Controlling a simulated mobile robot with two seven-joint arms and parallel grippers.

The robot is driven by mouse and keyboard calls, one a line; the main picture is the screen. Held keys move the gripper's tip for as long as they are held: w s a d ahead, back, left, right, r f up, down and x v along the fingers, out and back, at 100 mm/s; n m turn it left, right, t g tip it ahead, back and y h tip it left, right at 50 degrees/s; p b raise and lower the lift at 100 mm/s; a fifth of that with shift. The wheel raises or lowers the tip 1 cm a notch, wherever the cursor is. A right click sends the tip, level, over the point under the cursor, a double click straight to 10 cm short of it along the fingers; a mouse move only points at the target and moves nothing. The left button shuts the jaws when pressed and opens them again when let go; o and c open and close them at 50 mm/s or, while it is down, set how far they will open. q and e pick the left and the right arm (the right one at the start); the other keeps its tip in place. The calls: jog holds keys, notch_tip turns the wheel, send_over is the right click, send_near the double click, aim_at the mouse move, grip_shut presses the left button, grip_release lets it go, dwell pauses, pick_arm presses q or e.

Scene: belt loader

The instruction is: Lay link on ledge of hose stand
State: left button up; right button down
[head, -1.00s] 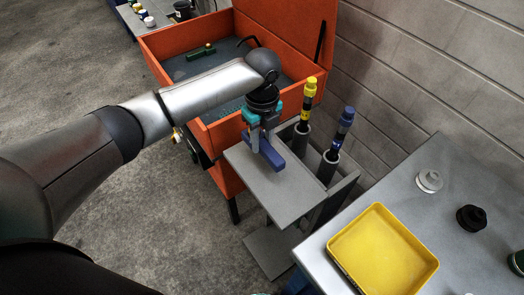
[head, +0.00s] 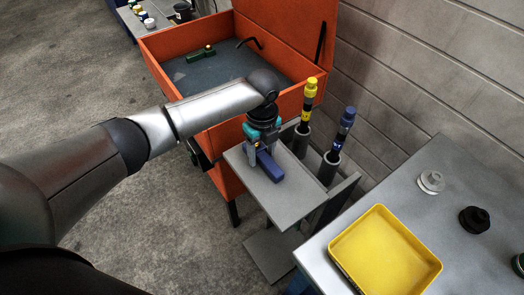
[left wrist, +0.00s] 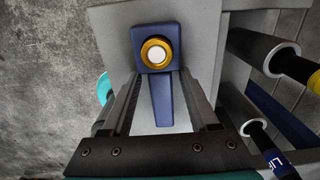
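The link (head: 269,166) is a dark blue piece with a square head and a tapering tail. In the left wrist view the link (left wrist: 157,60) shows a yellow ring with a white centre on its head. The ledge (left wrist: 205,45) also fills the middle of the left wrist view. My right gripper is not in view.
Two upright hoses, yellow-topped (head: 309,100) and blue-topped (head: 344,130), stand right of the ledge. An open orange box (head: 215,135) is behind. A grey table with a yellow tray (head: 340,262) is at right. The ledge's near part is clear.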

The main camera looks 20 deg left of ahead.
aim_at(262, 154)
pick_arm(q)
notch_tip(262, 154, up, 12)
jog(key=shift+r+p, duration=0.15)
jog(key=shift+p, duration=0.9)
